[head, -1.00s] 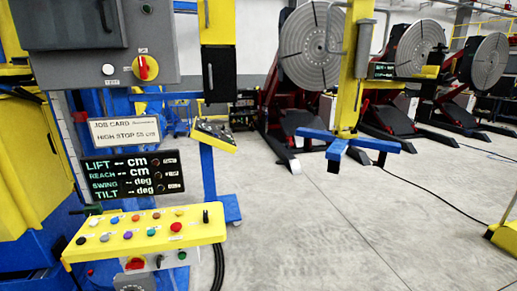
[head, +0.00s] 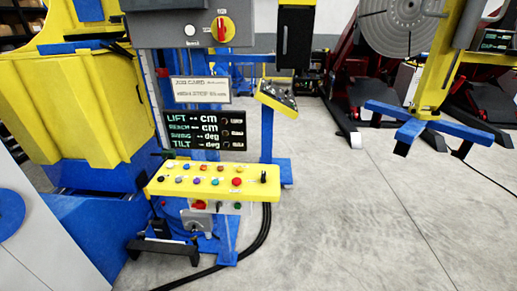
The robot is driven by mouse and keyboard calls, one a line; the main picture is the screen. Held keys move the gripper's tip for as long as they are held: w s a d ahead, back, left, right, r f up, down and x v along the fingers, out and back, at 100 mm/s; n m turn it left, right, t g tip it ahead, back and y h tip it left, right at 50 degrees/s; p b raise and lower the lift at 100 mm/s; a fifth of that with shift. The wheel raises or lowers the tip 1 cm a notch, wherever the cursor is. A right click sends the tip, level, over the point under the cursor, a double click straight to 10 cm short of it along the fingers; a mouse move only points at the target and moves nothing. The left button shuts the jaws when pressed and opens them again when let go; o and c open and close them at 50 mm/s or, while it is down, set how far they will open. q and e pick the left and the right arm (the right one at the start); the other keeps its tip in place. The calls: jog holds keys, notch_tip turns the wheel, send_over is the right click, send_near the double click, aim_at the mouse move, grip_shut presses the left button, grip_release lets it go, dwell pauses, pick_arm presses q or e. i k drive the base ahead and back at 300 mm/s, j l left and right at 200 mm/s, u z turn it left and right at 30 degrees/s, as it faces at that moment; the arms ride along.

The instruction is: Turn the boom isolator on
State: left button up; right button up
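A grey control box (head: 172,27) hangs at the top of the head view, with a red rotary switch on a yellow plate (head: 214,30) and a white round button (head: 190,30) beside it. The red handle looks roughly upright; its label is too small to read. Below, a black display (head: 205,131) shows LIFT, REACH, SWING and TILT with dashes for values. A yellow button panel (head: 212,188) has a smaller red rotary control (head: 198,205) and a grey box with a dial (head: 196,221) under it. I cannot tell which switch is marked boom isolator. Neither gripper is in view.
A black pedal-like part (head: 162,247) and a black cable (head: 255,240) lie low by the column. A blue-footed yellow stand (head: 420,125) is at right. The floor between is clear.

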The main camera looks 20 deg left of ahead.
aim_at(199, 205)
jog(key=u, duration=1.25)
